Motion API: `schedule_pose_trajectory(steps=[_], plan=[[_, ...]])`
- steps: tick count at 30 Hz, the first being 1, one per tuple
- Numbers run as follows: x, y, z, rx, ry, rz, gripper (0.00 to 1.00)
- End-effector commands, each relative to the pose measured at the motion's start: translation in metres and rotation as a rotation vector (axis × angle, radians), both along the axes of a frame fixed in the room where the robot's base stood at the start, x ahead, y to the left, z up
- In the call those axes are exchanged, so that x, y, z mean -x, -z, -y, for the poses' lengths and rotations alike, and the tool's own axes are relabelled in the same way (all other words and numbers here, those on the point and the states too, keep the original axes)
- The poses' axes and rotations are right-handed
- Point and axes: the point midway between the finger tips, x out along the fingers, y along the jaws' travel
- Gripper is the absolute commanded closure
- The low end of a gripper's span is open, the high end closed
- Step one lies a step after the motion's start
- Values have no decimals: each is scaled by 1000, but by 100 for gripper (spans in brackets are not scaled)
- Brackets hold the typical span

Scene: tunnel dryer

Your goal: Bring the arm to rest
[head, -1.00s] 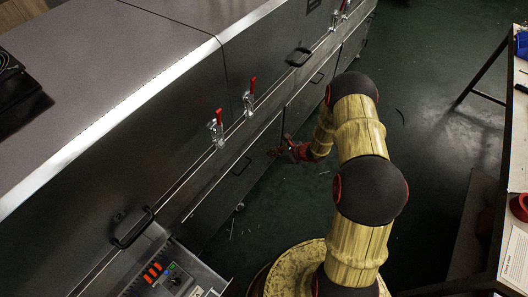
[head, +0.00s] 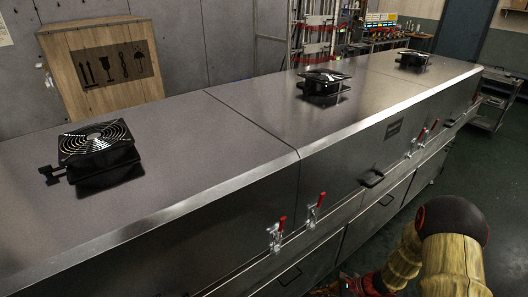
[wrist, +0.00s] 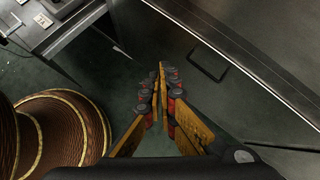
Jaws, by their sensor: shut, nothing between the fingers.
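In the wrist view my gripper (wrist: 160,72) is shut, its yellow, black and red fingers together with nothing between them. It hangs over the dark green floor (wrist: 125,75), beside the dryer's metal side. In the head view my yellow arm with its black joint is at the lower right, in front of the dryer. Only a red part near its end shows at the bottom edge, so the fingers cannot be made out there.
The long steel dryer (head: 240,170) fills the middle, with red-handled clamps (head: 276,235) and handles (head: 371,178) projecting from its side. Black fans (head: 100,147) stand on top. A wooden crate (head: 115,85) stands behind. Open floor (head: 470,165) lies right of the dryer.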

Motion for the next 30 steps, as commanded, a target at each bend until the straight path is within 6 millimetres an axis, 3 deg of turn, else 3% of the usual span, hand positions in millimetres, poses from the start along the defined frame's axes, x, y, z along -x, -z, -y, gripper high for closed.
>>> schedule_pose_trajectory(steps=[1, 3, 12, 21, 30], plan=[[9, -26, -5, 29, -106, 36, 100], [27, -59, -11, 75, -263, 83, 100], [99, -178, -12, 322, -840, 262, 100], [156, -272, 6, 631, -1253, 406, 100], [193, -355, 16, 976, -1466, 564, 100]])
